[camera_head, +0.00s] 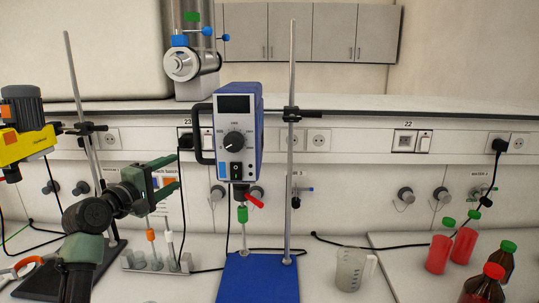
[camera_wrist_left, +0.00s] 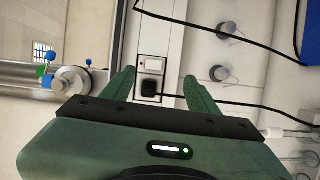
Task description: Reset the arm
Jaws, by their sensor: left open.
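My left gripper (camera_head: 166,178) is raised at the left of the bench in the head view, its two green fingers pointing right. It is open and empty. In the left wrist view the gripper (camera_wrist_left: 157,82) has its fingers spread wide, with the wall strip and a black plug (camera_wrist_left: 149,89) in the background between them. My left arm comes up from the lower left. My right gripper is in neither view.
A blue stirrer (camera_head: 238,135) hangs on a stand with a blue base (camera_head: 258,278). A small rack (camera_head: 156,264) with probes stands behind my arm. At the right are a beaker (camera_head: 354,269), red bottles (camera_head: 438,254) and brown bottles (camera_head: 484,287). A yellow device (camera_head: 25,143) is at left.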

